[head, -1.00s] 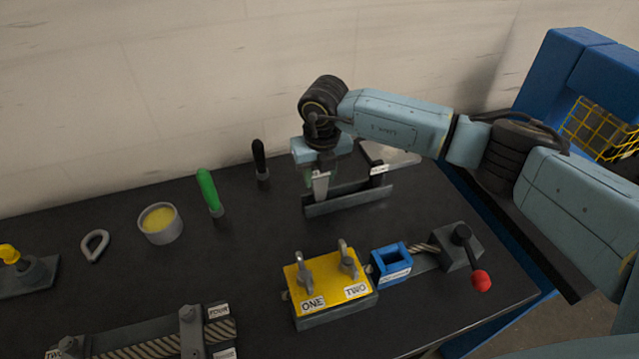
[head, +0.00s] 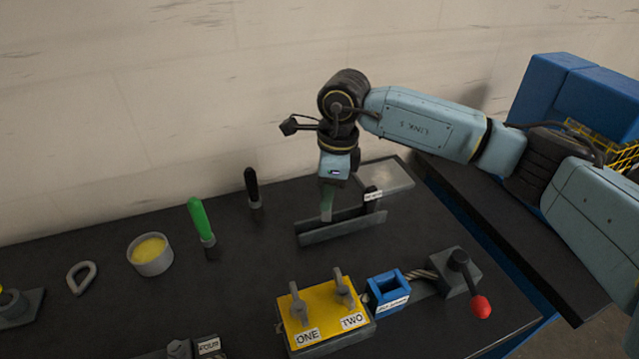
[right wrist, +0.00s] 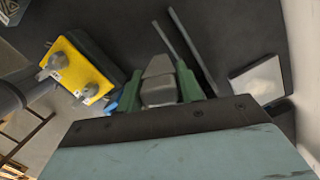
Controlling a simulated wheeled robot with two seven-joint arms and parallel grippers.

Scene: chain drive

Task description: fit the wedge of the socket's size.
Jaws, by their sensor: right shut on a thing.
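My right gripper (head: 330,190) is above the dark open rack (head: 342,226) at the back of the table, pointing down. It is shut on a grey wedge (right wrist: 158,78), held between its green fingers in the right wrist view. In the head view the wedge (head: 326,210) hangs at the rack's left part; I cannot tell whether it touches the rack. Another dark wedge with a white label (head: 373,196) stands at the rack's right end, its label too small to read. The blue socket (head: 387,291) sits nearer the front, its opening empty. My left gripper is not in view.
A yellow-topped block (head: 326,312) marked ONE and TWO adjoins the socket on the left. A red-knobbed lever (head: 480,306) stands to its right. A green handle (head: 200,219), black handle (head: 252,186), and yellow-filled cup (head: 150,254) stand at the back left.

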